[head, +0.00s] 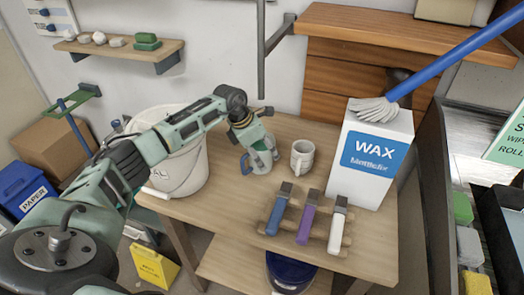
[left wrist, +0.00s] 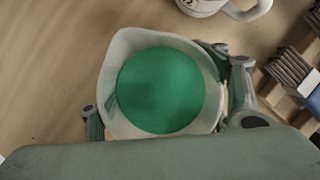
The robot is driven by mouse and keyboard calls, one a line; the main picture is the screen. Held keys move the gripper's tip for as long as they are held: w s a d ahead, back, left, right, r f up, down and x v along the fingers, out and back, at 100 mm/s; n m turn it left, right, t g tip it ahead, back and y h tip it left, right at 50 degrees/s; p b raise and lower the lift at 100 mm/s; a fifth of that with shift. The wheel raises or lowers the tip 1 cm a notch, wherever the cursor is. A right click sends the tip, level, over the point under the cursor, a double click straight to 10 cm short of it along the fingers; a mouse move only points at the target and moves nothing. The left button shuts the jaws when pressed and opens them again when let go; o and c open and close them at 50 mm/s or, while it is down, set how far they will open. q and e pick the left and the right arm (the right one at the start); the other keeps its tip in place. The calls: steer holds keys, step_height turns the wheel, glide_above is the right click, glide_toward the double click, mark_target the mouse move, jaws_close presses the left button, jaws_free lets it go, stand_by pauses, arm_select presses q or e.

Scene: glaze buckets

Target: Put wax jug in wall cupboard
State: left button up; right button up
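A small pale jug (head: 262,162) with a blue handle stands on the wooden table, under my left gripper (head: 256,148). In the left wrist view the jug (left wrist: 113,65) is seen from above, with green contents inside. The fingers of my left gripper (left wrist: 165,105) lie on either side of it, close to its wall. I cannot tell whether they press on it. A white box (head: 367,185) with a blue WAX label stands at the table's right. I cannot make out a wall cupboard for certain. My right gripper is not in view.
A white mug (head: 302,157) stands just right of the jug. Brushes (head: 305,218) lie on a wooden rack in front. A white bucket (head: 185,170) is to the left. A blue-handled mop (head: 440,55) reaches across the box's top. A wooden drawer unit (head: 350,75) stands behind.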

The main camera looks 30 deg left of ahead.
arm_select(q)
steer(key=o, duration=0.5)
steer(key=shift+r, duration=0.1)
